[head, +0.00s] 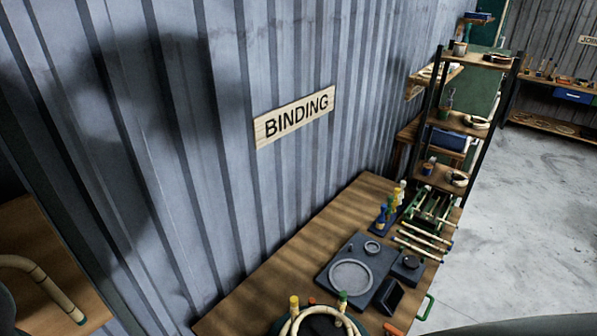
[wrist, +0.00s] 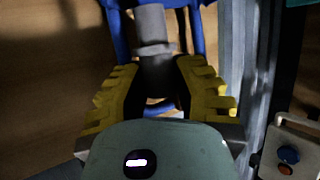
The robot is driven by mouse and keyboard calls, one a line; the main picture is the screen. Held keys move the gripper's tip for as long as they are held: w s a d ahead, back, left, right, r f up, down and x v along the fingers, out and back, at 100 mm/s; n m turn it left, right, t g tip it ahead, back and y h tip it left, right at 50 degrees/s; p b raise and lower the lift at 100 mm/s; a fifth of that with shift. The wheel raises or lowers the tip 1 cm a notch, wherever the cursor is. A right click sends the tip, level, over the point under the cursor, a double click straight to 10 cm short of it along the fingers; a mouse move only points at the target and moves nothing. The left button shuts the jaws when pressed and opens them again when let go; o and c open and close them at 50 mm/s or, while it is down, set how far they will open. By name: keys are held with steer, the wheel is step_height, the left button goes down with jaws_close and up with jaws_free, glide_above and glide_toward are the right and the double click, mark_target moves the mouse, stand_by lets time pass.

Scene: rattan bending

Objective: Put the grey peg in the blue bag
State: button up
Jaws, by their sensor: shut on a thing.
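In the wrist view, my gripper (wrist: 155,72) has yellow ridged fingers on both sides of a grey peg (wrist: 151,28). It is shut on the peg, whose stepped, wider part sticks out beyond the fingertips toward the top. A blue thing (wrist: 194,38) shows behind and on both sides of the peg; it looks like the blue bag, but only parts of it show. I cannot tell whether the peg is over it or inside it. My gripper, the peg and the bag cannot be made out in the head view.
In the head view, a wooden bench (head: 262,283) under a BINDING sign (head: 293,117) holds a dark tray (head: 328,285), bottles and canes. A shelf rack (head: 468,120) stands behind it; the floor (head: 520,220) right is clear. A metal box (wrist: 296,135) with buttons is in the wrist view.

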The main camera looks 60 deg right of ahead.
steer(key=shift+d, duration=0.1)
steer(key=o, duration=0.9)
steer(key=shift+o, duration=0.2)
steer(key=shift+s+r, duration=0.1)
steer(key=v, duration=1.1)
steer(key=shift+s+d, duration=0.25)
steer(key=shift+d, duration=0.05)
steer(key=shift+r, duration=0.1)
